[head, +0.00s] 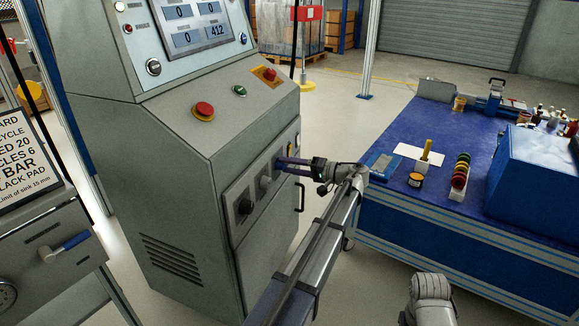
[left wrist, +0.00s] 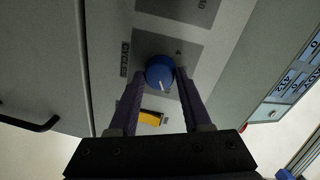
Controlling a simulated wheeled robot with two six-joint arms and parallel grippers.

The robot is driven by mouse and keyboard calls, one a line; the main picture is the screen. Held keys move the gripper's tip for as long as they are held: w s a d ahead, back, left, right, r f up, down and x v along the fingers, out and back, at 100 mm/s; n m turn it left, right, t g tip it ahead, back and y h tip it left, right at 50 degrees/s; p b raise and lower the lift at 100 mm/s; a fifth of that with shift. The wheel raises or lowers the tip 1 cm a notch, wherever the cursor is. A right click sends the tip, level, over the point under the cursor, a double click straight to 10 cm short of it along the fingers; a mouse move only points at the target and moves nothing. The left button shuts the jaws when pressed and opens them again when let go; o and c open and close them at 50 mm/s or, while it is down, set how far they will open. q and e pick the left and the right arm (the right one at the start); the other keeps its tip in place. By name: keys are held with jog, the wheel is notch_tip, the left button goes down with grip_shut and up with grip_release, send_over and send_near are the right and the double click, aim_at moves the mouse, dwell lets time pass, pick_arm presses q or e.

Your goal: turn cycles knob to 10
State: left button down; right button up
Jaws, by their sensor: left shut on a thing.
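The cycles knob (left wrist: 160,71) is blue and round with a white pointer line, on a grey panel lettered CYCLES in the left wrist view. The pointer is toward the lower right of the knob in that picture. My left gripper (left wrist: 160,80) is shut on the knob, one purple finger on each side. In the head view my left gripper (head: 284,164) reaches the front panel of the grey machine (head: 185,195) and mostly hides this knob. The dial marks are only partly readable; a 4 and a 10 show. My right gripper is not in view.
A dark handle (head: 300,196) is at the machine's right. A blue workbench (head: 420,205) with tools stands to the right. A red emergency button (head: 204,109) is on the sloped console.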

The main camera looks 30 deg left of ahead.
pick_arm(q)
jog(key=shift+c, duration=1.8)
grip_release()
jog(key=d, duration=0.7)
jog(key=shift+w+d+r+p, duration=0.3)
jog(key=shift+w+d, duration=0.1)
jog(key=shift+w, duration=0.05)
jog(key=s+d+f+m+t+h+p, duration=0.1)
jog(key=s+d+f+m+h+p, duration=0.25)
jog(key=s+d, duration=0.65)
jog(key=s+d+f+m+h+p, duration=0.1)
jog(key=s+d+f+m+h, duration=0.3)
jog(key=s+d+h, duration=0.45)
jog(key=s+d+f+m+t+h+p, duration=0.15)
jog(key=s+d+f+h, duration=0.35)
jog(key=s+d, duration=0.55)
notch_tip(320, 180, up, 37)
jog(key=y+p, duration=0.1)
jog(key=p, duration=3.7)
jog(key=shift+w+g, duration=0.35)
